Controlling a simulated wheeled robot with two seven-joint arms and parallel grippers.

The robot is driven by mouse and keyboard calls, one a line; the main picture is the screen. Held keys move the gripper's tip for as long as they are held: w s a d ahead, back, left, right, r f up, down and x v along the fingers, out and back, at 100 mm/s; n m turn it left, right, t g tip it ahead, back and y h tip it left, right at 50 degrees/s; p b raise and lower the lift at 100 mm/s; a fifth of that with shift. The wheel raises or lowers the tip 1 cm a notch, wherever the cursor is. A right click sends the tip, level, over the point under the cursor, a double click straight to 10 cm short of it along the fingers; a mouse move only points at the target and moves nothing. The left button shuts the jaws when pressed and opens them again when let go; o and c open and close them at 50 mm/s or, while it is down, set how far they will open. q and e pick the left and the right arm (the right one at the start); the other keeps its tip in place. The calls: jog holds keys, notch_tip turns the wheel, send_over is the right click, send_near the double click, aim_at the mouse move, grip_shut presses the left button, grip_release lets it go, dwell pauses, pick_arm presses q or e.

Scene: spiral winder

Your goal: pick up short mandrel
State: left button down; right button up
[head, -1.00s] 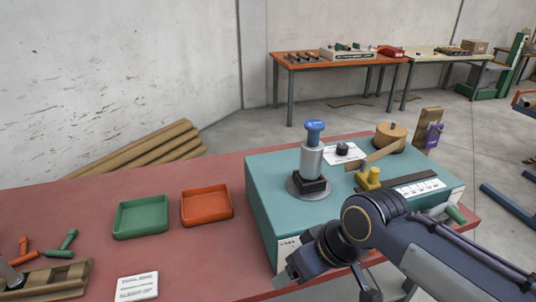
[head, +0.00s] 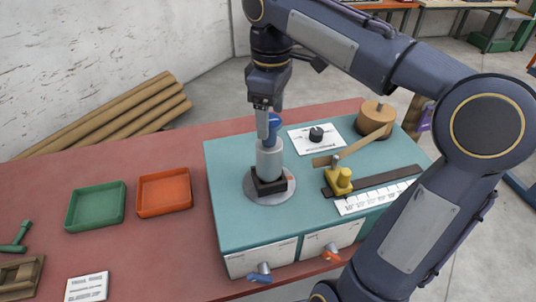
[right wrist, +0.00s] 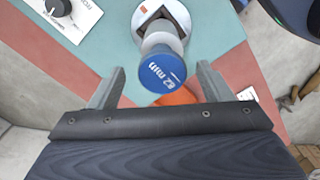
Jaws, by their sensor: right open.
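A mandrel, a grey cylinder (head: 269,160) with a blue top (head: 275,122), stands upright on a round metal plate on the teal machine (head: 232,222). In the right wrist view its blue top (right wrist: 160,74) reads "82 mm". It is the only mandrel I make out, and I cannot tell from its looks whether it is the short one. My right gripper (head: 269,116) points down at the blue top. In the right wrist view its open fingers (right wrist: 160,88) lie left and right of the blue top, with gaps on both sides. My left gripper is out of view.
A yellow clamp (head: 342,180) with a wooden arm and a wooden spool (head: 375,119) stand right of the mandrel. A black knob (head: 316,134) is behind it. A green tray (head: 95,207) and an orange tray (head: 164,192) lie to the left on the red table.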

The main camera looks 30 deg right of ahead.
aim_at(269, 154)
notch_tip(269, 154, down, 4)
jog(key=shift+a+r, duration=0.15)
jog(key=shift+r, duration=0.05)
grip_shut()
dwell(0.4)
